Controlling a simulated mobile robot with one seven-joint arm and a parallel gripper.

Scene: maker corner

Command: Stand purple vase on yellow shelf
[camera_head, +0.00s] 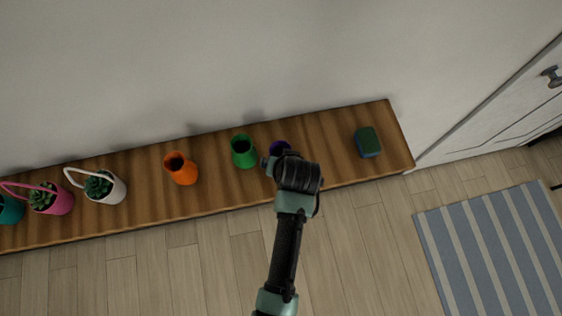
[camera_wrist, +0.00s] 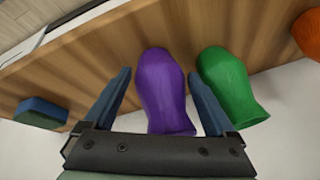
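The purple vase (camera_wrist: 163,90) stands on the wooden bench top between the two open fingers of my gripper (camera_wrist: 163,100) in the wrist view. A gap shows between the vase and each finger. In the head view only a bit of the purple vase (camera_head: 279,147) shows, as my wrist covers the rest; my fingers are hidden there. The green vase (camera_head: 243,152) stands just left of it in the head view, and it also shows right beside my finger in the wrist view (camera_wrist: 228,85). No yellow shelf is in view.
An orange vase (camera_head: 182,170) and several planters with handles, including a white one (camera_head: 106,188), stand further left on the bench (camera_head: 140,165). A dark green-blue block (camera_head: 367,142) lies at its right end. A striped rug (camera_head: 490,245) lies on the floor near a white door (camera_head: 500,110).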

